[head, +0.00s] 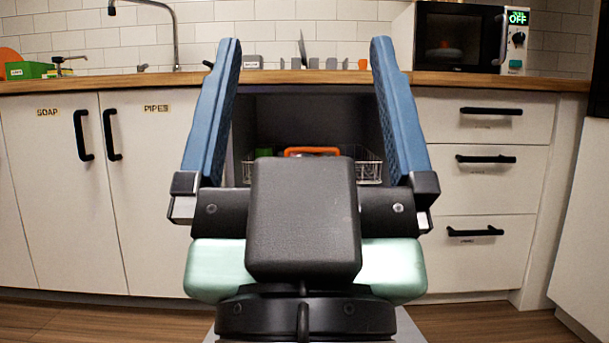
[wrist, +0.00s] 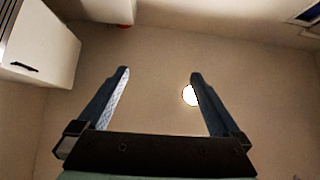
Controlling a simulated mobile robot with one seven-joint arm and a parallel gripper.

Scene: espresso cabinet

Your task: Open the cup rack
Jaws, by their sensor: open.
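A wire rack (head: 369,170), which looks like the cup rack, sits inside a dark open compartment (head: 300,112) under the counter in the head view. An orange-rimmed item (head: 312,151) shows in it. My gripper hides much of the rack, and I cannot tell how far out it stands. My gripper (head: 305,44) is raised in front of the compartment with its two blue fingers wide apart and nothing between them. The wrist view shows the same open gripper (wrist: 160,73) against a plain beige surface, with no rack in sight.
Cabinet doors marked soap (head: 48,190) and pipes (head: 155,190) are shut at left. Shut drawers (head: 490,180) with black handles stand at right. The wooden counter (head: 130,78) bears a microwave (head: 460,38) and small items. A white wall cabinet (wrist: 40,45) shows in the wrist view.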

